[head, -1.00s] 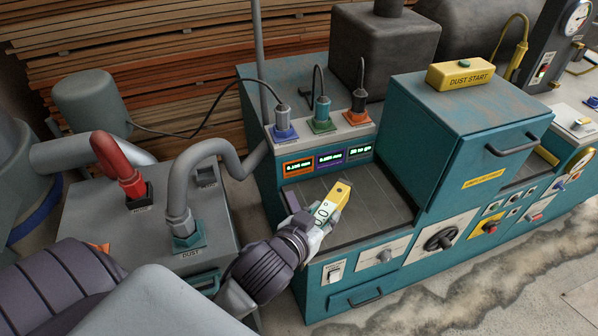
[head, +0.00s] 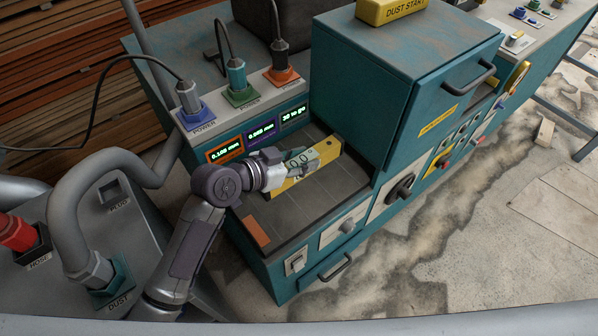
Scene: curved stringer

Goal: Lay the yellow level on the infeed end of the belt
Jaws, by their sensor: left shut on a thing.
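The yellow level (head: 324,153) with a pale "0.0°" display is at the dark belt (head: 325,195) in the teal machine's open bay. It lies slantwise across the picture, low over the belt or on it; I cannot tell whether it touches. My left gripper (head: 290,168) comes in from the left and is shut on the level around its middle, hiding part of it. An orange patch (head: 256,231) marks the belt's near left end. My right gripper is not in view.
The teal hood (head: 390,85) stands right of the bay. The panel with three displays (head: 262,137) and the blue, green and orange plugs (head: 240,95) edge the back. A grey unit with a dust hose (head: 75,225) is at the left.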

